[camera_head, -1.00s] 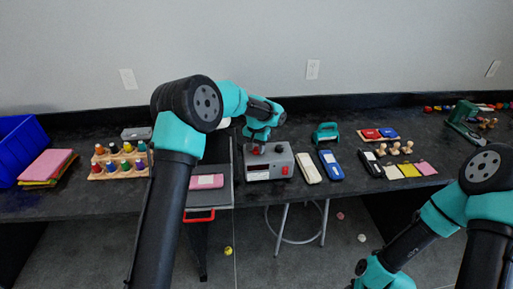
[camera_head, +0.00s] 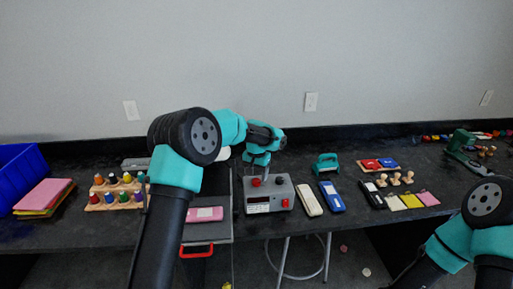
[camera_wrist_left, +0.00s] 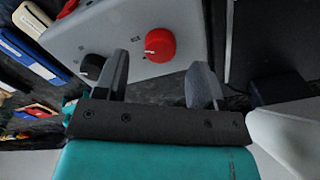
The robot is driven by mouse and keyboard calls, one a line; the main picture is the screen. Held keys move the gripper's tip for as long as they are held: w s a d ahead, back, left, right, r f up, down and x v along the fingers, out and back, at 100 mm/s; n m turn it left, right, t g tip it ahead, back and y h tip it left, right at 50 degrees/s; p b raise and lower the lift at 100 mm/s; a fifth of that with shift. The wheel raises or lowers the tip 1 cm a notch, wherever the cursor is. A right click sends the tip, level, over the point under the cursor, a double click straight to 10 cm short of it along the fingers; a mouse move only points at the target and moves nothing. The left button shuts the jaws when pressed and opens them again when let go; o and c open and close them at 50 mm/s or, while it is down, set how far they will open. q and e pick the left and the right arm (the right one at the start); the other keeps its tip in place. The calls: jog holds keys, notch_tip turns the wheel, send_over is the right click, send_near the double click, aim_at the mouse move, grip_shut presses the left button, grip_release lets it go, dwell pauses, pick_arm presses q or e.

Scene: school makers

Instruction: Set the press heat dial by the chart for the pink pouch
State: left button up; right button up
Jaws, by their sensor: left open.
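The grey control box (camera_head: 272,193) stands on the bench with a red dial (camera_head: 256,182), a black dial (camera_head: 279,181) and a white label on its front. The red dial (camera_wrist_left: 160,45) bears a white pointer mark in the left wrist view. My left gripper (camera_head: 257,170) is just above the box. In the left wrist view my left gripper (camera_wrist_left: 162,78) is open, its fingers on either side of the red dial and apart from it. The pink pouch (camera_head: 205,214) lies on the press plate left of the box. My right arm enters at lower right; its gripper is out of view.
A white device (camera_head: 309,200) and a blue device (camera_head: 332,197) lie right of the box. A rack of coloured bottles (camera_head: 115,192) and a blue bin (camera_head: 20,170) stand at left. Stamps and coloured pads lie farther right.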

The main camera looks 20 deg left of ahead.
aim_at(257, 180)
pick_arm(q)
notch_tip(257, 180, up, 14)
jog(key=shift+r, duration=0.15)
dwell(0.4)
